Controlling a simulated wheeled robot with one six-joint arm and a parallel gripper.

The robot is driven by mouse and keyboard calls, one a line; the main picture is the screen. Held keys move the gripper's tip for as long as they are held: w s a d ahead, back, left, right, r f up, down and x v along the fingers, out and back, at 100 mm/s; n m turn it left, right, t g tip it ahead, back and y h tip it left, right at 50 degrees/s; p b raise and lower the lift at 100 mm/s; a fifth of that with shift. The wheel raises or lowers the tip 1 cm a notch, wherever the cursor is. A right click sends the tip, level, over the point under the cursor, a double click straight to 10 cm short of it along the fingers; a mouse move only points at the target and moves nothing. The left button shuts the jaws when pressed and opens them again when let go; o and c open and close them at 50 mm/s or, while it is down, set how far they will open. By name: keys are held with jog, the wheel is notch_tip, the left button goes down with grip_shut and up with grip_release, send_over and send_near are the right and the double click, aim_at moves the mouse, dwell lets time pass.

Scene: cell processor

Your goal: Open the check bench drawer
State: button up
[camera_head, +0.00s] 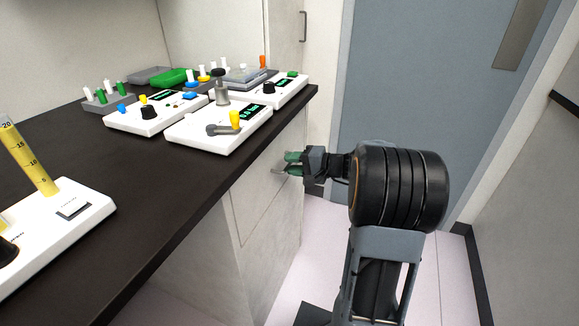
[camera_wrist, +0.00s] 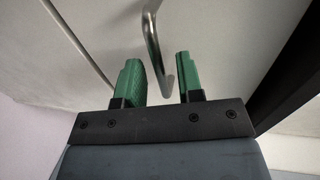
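The check bench (camera_head: 150,195) has a dark top and pale front panels. A drawer front (camera_head: 262,190) sits under the top's edge, and its seams look closed. The drawer's metal bar handle (camera_wrist: 155,50) runs between my gripper's two green fingers in the wrist view. My gripper (camera_wrist: 163,80) is open, with a gap on each side of the handle. In the head view my gripper (camera_head: 290,162) is at the drawer front, with a bit of the handle (camera_head: 279,170) showing beside the fingers.
White instruments with knobs and displays (camera_head: 220,125) stand on the bench top. A grey door (camera_head: 430,90) is behind my arm. The pale floor (camera_head: 330,230) by the bench is clear.

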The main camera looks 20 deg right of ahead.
jog(key=shift+w+a+f, duration=0.15)
jog(key=shift+w+a, duration=0.3)
jog(key=shift+w, duration=0.05)
grip_shut()
dwell(0.4)
